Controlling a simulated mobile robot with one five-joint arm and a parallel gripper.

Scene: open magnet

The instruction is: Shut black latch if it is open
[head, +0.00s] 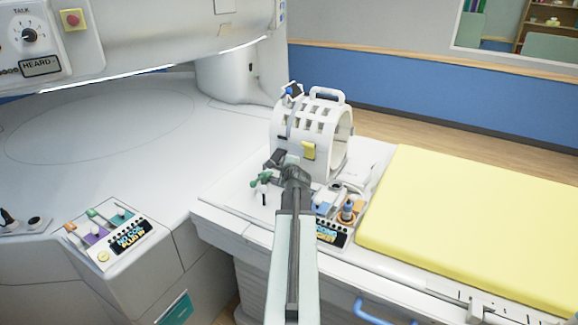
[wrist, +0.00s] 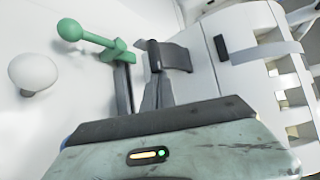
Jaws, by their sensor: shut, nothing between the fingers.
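The white slotted coil (head: 312,118) stands on the bed end in the head view, and its side fills the right of the wrist view (wrist: 288,92). My gripper (head: 274,159) is shut and empty, low beside the coil.
A green ball-ended lever (wrist: 95,40) and a white knob (wrist: 33,72) stand left of my fingers. Coloured plugs (head: 346,210) stand right of my arm; the yellow mattress (head: 470,220) lies further right.

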